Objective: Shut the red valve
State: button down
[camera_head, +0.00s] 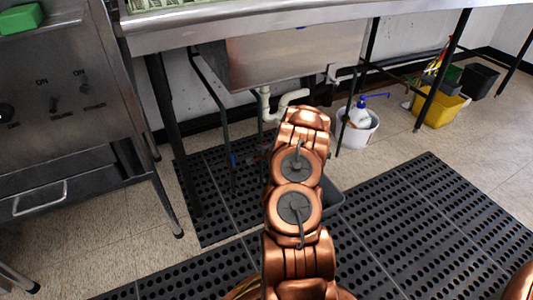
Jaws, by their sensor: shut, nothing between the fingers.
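I cannot make out the red valve for certain. A small dark, faintly reddish shape (257,157) shows low under the sink, just left of my copper arm, and is too small to identify. A small blue piece (233,159) is on a dark upright to its left. A white drain pipe (289,97) bends below the steel sink (295,58). My arm reaches forward under the sink and covers the middle of the view. My gripper is hidden beyond the arm, so its contact with anything does not show.
A steel cabinet (70,95) with knobs stands at left. Black perforated mats (430,215) cover the floor. A yellow bucket (440,109) is farther right.

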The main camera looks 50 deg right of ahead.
jog(key=shift+s+d, duration=0.15)
jog(key=shift+d, duration=0.3)
jog(key=shift+s+d+p, duration=0.3)
jog(key=shift+d+p, duration=0.3)
jog(key=shift+d, duration=0.25)
